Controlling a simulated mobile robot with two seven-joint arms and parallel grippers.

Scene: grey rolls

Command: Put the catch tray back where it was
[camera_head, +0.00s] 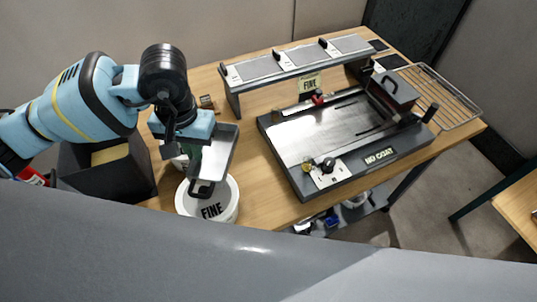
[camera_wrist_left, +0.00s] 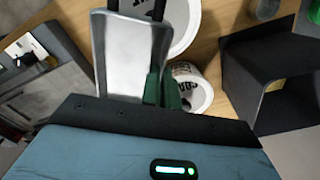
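The catch tray (camera_head: 220,150) is a shallow grey metal tray with a black handle at its near end. My left gripper (camera_head: 194,160) is at the tray's left long side and looks shut on its edge. In the left wrist view the tray (camera_wrist_left: 124,55) lies beside the green fingers (camera_wrist_left: 163,85) of my left gripper. The tray is partly over the white tub marked FINE (camera_head: 228,196), tilted, and appears held above it. The exact grip on the rim is partly hidden. My right gripper is not in view.
A second white tub (camera_wrist_left: 190,82) stands beside the FINE tub. A dark open box (camera_head: 120,180) is at the left. A flat machine marked NO COAT (camera_head: 325,140) fills the middle right, with a raised shelf (camera_head: 290,62) behind and a wire rack (camera_head: 440,95) at right.

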